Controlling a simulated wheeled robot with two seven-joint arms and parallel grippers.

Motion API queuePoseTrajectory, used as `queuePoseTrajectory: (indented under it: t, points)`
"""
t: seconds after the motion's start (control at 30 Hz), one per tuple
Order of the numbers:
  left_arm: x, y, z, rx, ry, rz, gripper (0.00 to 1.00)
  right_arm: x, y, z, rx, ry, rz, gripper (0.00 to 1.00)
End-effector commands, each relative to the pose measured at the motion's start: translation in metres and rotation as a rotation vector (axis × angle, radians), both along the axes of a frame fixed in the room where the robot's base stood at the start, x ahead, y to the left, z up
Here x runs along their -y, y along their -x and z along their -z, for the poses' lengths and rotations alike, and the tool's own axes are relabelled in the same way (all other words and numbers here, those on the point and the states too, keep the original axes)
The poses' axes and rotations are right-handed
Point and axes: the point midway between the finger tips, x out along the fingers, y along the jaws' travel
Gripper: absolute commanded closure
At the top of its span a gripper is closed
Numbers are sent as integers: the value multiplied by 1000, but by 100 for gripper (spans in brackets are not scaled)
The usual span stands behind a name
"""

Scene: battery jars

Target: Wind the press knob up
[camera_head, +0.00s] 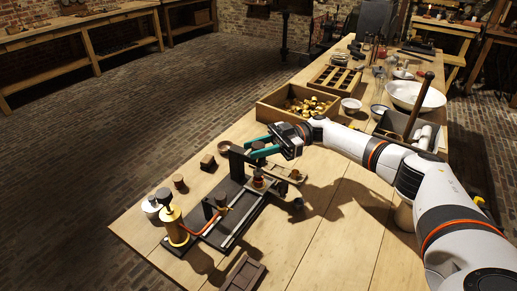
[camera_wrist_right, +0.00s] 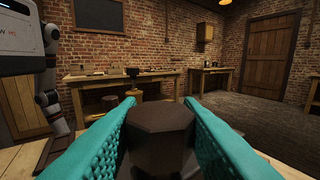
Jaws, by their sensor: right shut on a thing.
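The press (camera_head: 237,163) has a dark upright frame and stands on a long dark base with metal rails near the table's front. Its dark brown, many-sided knob (camera_wrist_right: 160,122) fills the middle of the right wrist view. My right gripper (camera_head: 257,148) reaches in from the right at the top of the press. Its teal fingers are shut on the knob, one on each side, and they hide much of it in the head view. A brass-coloured part (camera_head: 258,180) sits below the knob. My left gripper is not in view.
A brass cylinder with a red lead (camera_head: 178,228) stands at the near left of the press. A wooden tray of brass pieces (camera_head: 275,112) lies behind. The table's right front is mostly clear.

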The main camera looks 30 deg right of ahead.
Motion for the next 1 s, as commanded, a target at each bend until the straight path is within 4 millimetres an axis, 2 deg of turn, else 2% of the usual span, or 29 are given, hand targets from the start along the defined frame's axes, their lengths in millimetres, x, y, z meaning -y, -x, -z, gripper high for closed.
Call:
queuePoseTrajectory:
  t: [0.13,0.17,0.27,0.53,0.63,0.77,1.0]
  points:
    - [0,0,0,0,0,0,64,-1,-1,-3,4,-7,-1,91]
    - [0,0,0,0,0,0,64,-1,-1,-3,4,-7,-1,63]
    - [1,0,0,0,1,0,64,-1,-1,-3,3,-5,-1,47]
    - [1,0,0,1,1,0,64,0,0,-2,2,-3,0,46]
    - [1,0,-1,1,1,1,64,0,0,-7,3,-3,0,46]
    - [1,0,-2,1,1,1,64,0,0,-27,7,-3,0,46]
    - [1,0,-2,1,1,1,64,-1,-1,-73,5,-4,-1,46]
